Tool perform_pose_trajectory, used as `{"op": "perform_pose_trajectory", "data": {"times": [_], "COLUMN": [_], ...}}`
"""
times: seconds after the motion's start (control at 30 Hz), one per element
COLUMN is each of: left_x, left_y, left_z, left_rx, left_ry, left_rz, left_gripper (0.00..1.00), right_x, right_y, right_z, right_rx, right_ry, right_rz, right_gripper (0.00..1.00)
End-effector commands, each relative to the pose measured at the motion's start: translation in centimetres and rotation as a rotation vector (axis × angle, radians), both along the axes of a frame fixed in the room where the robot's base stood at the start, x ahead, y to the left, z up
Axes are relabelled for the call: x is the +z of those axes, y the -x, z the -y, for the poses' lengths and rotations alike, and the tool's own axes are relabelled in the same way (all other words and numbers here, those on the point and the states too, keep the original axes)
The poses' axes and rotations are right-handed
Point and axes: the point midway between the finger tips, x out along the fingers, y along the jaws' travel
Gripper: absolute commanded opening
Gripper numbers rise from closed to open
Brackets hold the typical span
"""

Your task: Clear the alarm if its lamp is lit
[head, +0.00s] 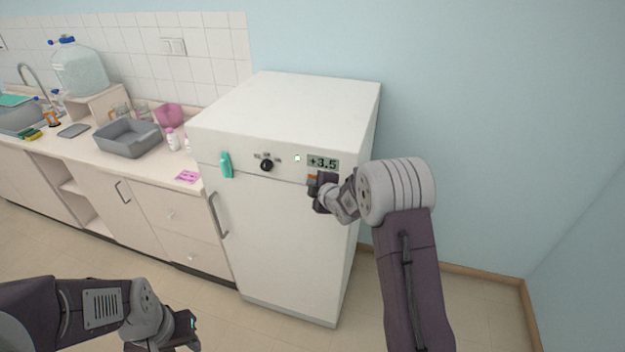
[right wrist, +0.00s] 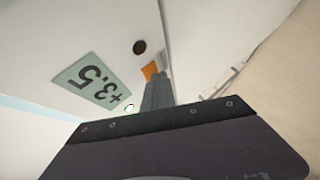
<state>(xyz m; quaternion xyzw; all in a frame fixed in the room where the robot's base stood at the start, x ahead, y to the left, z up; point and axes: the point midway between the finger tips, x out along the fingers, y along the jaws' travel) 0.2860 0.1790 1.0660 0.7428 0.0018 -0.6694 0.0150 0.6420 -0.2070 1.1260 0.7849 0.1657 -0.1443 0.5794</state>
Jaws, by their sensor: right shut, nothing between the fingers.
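The white fridge (head: 275,230) has a display (head: 323,163) reading +3.5 on its upper front. A small round lamp (head: 297,158) left of the display looks bright whitish-green; it also shows pale in the right wrist view (right wrist: 130,107). A dark round button (right wrist: 139,46) sits below the display in the right wrist view; my gripper hides it in the head view. Contact is not clear. My left gripper (head: 192,332) hangs low, its jaws unclear.
A black knob (head: 266,165) is left of the lamp. A teal object (head: 226,165) hangs on the fridge front above the door handle (head: 218,215). The counter at left carries a grey basin (head: 128,138), bottles and a pink card (head: 187,177). The floor right of the fridge is clear.

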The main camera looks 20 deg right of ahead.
Motion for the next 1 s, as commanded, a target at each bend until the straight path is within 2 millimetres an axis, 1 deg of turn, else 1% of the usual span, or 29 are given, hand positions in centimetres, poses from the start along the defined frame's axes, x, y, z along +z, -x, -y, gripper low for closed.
{"op": "perform_pose_trajectory", "data": {"times": [0.27,0.57,0.87,1.0], "left_x": [-0.1,-1.3,-1.2,-2.1], "left_y": [0.0,0.0,0.0,0.0], "left_z": [0.0,0.0,0.0,0.0], "left_rx": [0.000,0.000,0.000,0.000], "left_ry": [0.000,0.000,0.000,0.000], "left_rz": [0.000,0.000,0.000,0.000], "left_gripper": [0.38,0.38,0.38,0.38], "right_x": [0.0,-0.2,0.0,-0.2], "right_y": [0.0,1.1,1.3,2.0], "right_z": [0.0,-0.7,-0.8,-1.5], "right_rx": [0.000,-0.001,0.000,0.002], "right_ry": [0.000,0.000,0.000,0.000], "right_rz": [0.001,0.002,0.001,0.002], "right_gripper": [0.00,0.00,0.00,0.00]}}
